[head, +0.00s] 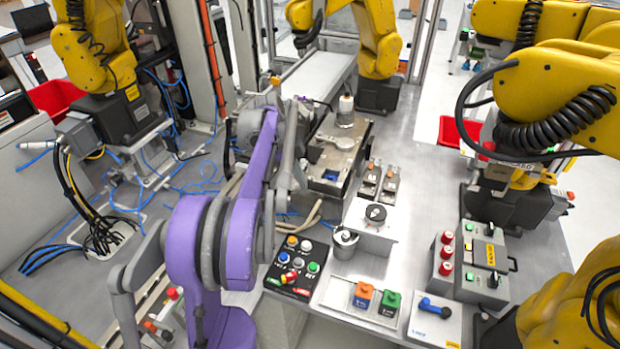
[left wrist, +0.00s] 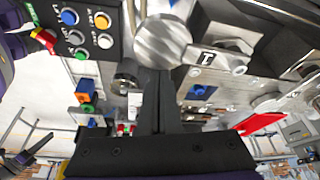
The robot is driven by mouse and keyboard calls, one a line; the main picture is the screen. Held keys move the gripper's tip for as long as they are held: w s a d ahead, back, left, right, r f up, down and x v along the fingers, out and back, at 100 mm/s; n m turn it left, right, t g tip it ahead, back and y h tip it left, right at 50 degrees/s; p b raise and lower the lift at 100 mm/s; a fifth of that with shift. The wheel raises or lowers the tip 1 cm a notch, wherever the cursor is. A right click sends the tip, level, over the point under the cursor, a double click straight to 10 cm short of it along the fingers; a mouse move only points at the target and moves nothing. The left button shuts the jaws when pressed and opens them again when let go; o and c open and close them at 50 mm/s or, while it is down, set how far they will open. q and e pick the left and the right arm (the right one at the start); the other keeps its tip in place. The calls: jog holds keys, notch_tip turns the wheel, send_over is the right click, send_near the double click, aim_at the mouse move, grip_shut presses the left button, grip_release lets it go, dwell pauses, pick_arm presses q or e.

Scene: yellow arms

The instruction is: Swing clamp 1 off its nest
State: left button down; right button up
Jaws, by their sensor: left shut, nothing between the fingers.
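In the left wrist view my left gripper (left wrist: 157,85) is shut and empty, its dark fingers together and pointing up the picture. A round grey metal disc (left wrist: 163,40) lies just beyond the fingertips; I cannot tell whether they touch. Right beside it is a metal plate marked 1 (left wrist: 207,57), with a blue knob (left wrist: 199,90) near it. I cannot clearly tell clamp 1's arm from its nest. In the head view a metal fixture (head: 335,152) stands behind my purple left arm, which hides part of that area. My right gripper is not seen.
A button panel (head: 296,267) stands close to my left arm. Orange (head: 363,294) and green (head: 390,302) blocks, a small metal canister (head: 344,243) and a grey box with red knobs (head: 470,262) stand to the right. Yellow robot arms (head: 560,100) border the table. Bare tabletop shows at the back right.

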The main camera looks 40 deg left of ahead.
pick_arm(q)
jog(key=shift+s+a, duration=0.2)
jog(key=shift+a, duration=0.05)
dwell(0.5)
jog(key=v, duration=1)
jog(key=shift+r, duration=0.4)
jog(key=s+d+f+n+y, duration=0.1)
jog(key=d+f+n, duration=0.15)
jog(key=d, duration=0.75)
jog(key=d+f+n+y, duration=0.1)
jog(key=d+f+n, duration=0.15)
jog(key=d, duration=0.75)
jog(key=s+d+f+n+t+y, duration=0.1)
jog(key=s+d+f+n+t, duration=0.2)
jog(key=s+d+f, duration=0.8)
jog(key=d+f+n, duration=0.1)
jog(key=d, duration=0.3)
jog(key=shift+n, duration=0.4)
